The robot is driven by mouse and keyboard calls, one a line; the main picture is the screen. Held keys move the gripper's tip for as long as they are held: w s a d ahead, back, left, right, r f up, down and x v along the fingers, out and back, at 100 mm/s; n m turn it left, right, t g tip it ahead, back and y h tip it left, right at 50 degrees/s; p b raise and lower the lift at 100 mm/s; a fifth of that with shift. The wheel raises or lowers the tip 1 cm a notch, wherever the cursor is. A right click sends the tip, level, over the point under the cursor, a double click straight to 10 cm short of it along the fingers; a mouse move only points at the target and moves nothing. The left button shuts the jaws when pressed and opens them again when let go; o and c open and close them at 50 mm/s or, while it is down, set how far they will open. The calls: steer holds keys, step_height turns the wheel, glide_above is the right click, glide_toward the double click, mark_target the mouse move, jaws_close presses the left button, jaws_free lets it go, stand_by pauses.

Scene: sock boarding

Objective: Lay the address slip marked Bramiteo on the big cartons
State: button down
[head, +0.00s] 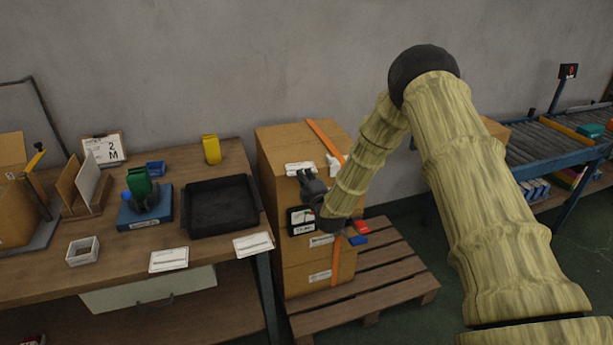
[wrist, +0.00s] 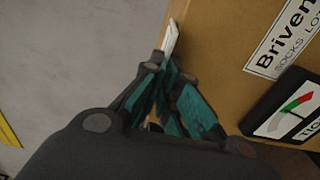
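The big cartons (head: 277,145) stand stacked on a pallet, with an orange strap around them. My gripper (head: 306,180) is at the upper front edge of the stack. In the wrist view my gripper (wrist: 163,62) has its fingertips closed together on a thin white slip (wrist: 171,37), seen edge-on beside the carton (wrist: 218,55). This white slip also shows in the head view (head: 299,168) at the carton's top edge; its writing is too small to read. Two other white slips, a left one (head: 169,260) and a right one (head: 253,243), lie at the table's front edge, unreadable.
A black gauge (wrist: 290,110) and a printed label (wrist: 284,38) are on the carton face close to my fingers. The wooden table (head: 215,283) holds a black tray (head: 220,207), a blue stand and boxes. The pallet (head: 395,285) has bare slats right of the cartons.

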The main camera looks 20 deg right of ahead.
steer(key=shift+f, duration=0.15)
steer(key=c, duration=1.6)
jaws_free()
steer(key=shift+c, duration=0.2)
